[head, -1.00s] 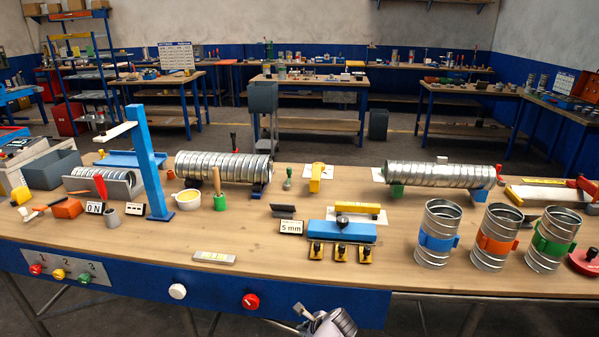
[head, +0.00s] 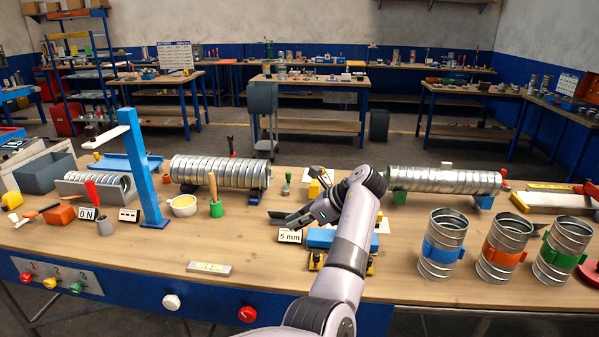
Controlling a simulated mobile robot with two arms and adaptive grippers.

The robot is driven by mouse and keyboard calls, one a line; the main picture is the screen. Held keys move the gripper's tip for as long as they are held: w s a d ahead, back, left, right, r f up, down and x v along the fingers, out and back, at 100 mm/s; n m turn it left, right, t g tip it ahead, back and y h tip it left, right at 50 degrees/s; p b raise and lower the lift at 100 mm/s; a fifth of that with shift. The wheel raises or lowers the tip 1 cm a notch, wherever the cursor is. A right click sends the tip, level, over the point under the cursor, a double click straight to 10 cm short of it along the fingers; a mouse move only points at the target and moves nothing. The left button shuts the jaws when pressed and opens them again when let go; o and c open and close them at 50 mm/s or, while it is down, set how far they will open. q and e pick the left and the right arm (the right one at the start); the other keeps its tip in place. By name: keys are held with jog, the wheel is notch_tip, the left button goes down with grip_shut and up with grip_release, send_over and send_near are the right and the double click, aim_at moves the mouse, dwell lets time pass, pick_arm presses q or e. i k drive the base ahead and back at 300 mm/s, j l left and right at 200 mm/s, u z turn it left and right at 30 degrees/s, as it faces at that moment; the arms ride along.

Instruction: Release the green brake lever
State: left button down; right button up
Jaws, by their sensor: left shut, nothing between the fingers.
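A small green upright piece (head: 287,183) stands on the bench right of the left spiral duct; I cannot tell for sure that it is the brake lever. A green knob (head: 76,288) sits on the numbered front panel, and a green block (head: 398,197) is under the left end of the right spiral duct. My left gripper (head: 294,219) is shut and empty. It points left over the middle of the bench, close to the "5 mm" sign. My left arm hides part of the blue block and yellow pieces behind it. My right gripper is not in view.
The left spiral duct (head: 221,171) and right spiral duct (head: 444,180) lie on supports. Metal cylinders with blue (head: 443,250), orange (head: 501,252) and green (head: 561,250) bands stand at the right. A blue post (head: 146,170) rises at the left. The front middle of the bench is mostly clear.

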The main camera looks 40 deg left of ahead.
aim_at(287, 174)
jog(key=i+j, duration=0.65)
jog(key=i, duration=0.15)
jog(key=i+j, duration=0.65)
jog(key=i, duration=0.1)
